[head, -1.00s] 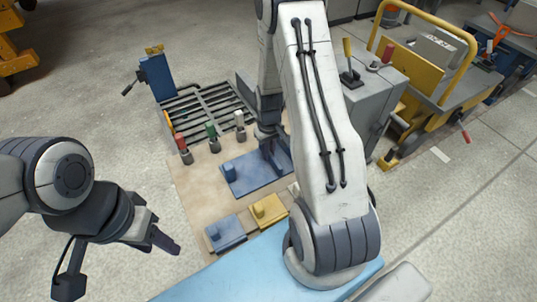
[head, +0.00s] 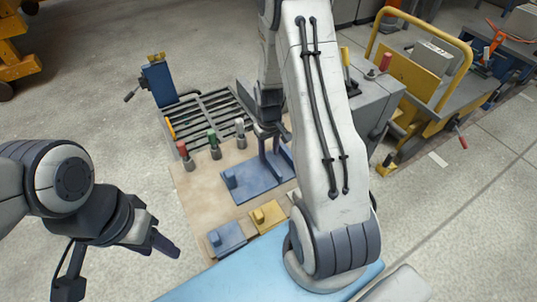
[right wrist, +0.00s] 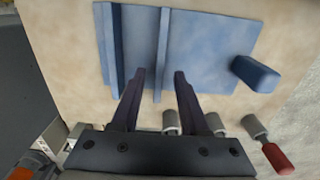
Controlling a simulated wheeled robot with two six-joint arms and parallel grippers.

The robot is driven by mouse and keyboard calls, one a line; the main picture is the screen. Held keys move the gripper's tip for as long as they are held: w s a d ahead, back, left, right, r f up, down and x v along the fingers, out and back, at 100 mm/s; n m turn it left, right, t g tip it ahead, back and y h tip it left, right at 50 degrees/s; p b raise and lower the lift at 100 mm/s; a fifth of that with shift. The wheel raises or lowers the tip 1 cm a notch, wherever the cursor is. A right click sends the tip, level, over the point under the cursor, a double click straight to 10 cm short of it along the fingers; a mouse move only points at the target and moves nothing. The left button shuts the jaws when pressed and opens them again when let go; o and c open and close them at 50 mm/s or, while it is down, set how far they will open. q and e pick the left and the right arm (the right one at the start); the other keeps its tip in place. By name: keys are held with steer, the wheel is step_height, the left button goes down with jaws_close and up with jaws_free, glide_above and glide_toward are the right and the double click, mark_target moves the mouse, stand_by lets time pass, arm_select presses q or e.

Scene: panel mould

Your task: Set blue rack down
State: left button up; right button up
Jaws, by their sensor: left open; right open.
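The blue rack (head: 252,184) lies flat on the tan board, a blue plate with upright fins and a block at its left end. In the right wrist view the blue rack (right wrist: 210,45) shows two parallel fins and the rounded block. My right gripper (right wrist: 160,72) is open and empty. One fin lines up between its fingers in that view; the fingers look clear of it. In the head view the right forearm partly covers the rack's right side. My left gripper (head: 167,238) is open and empty at the left, away from the rack.
The tan board (head: 196,192) also bears a small blue plate (head: 230,240), a yellow plate (head: 270,215), and red (head: 183,150), green (head: 212,137) and white (head: 239,127) handled pegs. Behind are dark rails (head: 205,108) and a blue post (head: 160,83). A light blue surface (head: 230,278) is in front.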

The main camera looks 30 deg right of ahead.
mark_target(269, 160)
step_height(269, 160, up, 8)
steer(key=p, duration=0.2)
steer(key=shift+f+p, duration=0.2)
steer(key=shift+p, duration=0.1)
steer(key=s+a+r+n, duration=0.2)
steer(key=s+a+r, duration=0.25)
steer(key=a, duration=0.35)
steer(key=s+a+r+n, duration=0.2)
steer(key=s+a+r, duration=0.1)
steer(key=a+r, duration=0.3)
steer(key=s+a+r+n, duration=0.1)
steer(key=s+a+r, duration=0.25)
steer(key=a, duration=0.55)
steer(key=s+a+r+n+y, duration=0.1)
steer(key=s+a+r+n, duration=0.1)
steer(key=s, duration=0.8)
steer(key=shift+a+r+n, duration=0.3)
steer(key=shift+a+n, duration=0.1)
step_height(269, 160, up, 35)
steer(key=p, duration=3.5)
